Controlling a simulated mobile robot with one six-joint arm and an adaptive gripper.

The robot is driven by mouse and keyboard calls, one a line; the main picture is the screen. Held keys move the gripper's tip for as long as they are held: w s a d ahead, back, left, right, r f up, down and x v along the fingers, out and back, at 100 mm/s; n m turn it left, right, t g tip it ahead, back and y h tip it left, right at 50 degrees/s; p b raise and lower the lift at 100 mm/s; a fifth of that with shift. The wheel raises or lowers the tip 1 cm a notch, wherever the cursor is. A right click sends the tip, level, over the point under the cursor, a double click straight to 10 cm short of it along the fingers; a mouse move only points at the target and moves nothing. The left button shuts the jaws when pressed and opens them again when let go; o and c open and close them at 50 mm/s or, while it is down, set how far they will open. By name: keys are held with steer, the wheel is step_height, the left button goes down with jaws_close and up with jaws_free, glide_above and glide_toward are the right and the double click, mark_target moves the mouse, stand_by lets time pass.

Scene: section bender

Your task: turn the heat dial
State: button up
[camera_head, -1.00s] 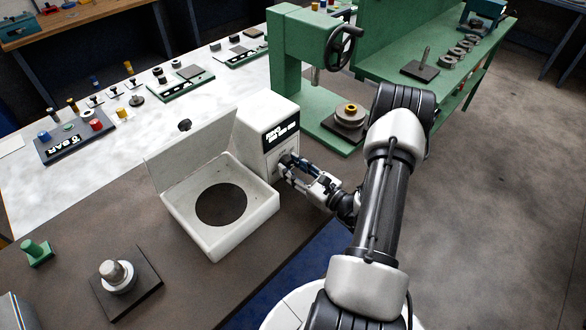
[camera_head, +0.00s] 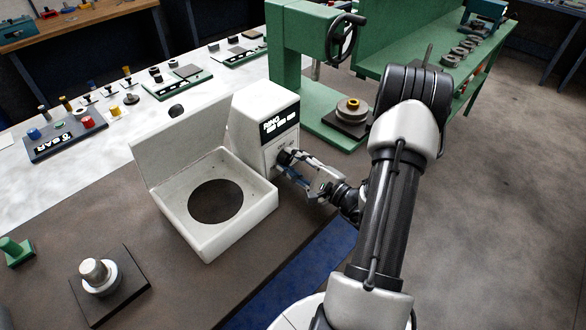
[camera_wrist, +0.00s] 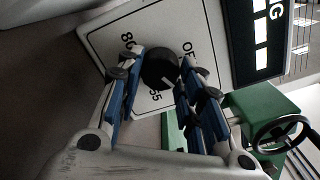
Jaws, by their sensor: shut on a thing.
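The heat dial (camera_wrist: 160,69) is a round black knob with a pale pointer line. It sits on a white plate (camera_wrist: 105,38) with printed marks, among them "80", "55" and a partly hidden "OF". In the head view the dial (camera_head: 285,157) is on the front of the white heater box (camera_head: 262,118), below its black label panel. My gripper (camera_wrist: 155,78) has its blue-padded fingers on both sides of the dial and is shut on it. In the head view my gripper (camera_head: 293,168) reaches the box from the right. The dial's pointer is towards the "55" side.
The white open-lidded tray (camera_head: 245,222) with a round dark opening stands left of my gripper. A green press (camera_head: 290,60) with a black handwheel stands behind. A dark plate with a metal post (camera_head: 95,270) lies front left. The floor at right is clear.

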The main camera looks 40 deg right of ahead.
steer(key=n+b, duration=0.2)
steer(key=n, duration=0.2)
steer(key=shift+f+n, duration=0.1)
steer(key=shift+n, duration=0.2)
steer(key=n, duration=0.5)
steer(key=shift+n, duration=0.4)
steer(key=o, duration=1.1)
steer(key=s, duration=0.8)
steer(key=s+d, duration=0.1)
steer(key=s, duration=0.3)
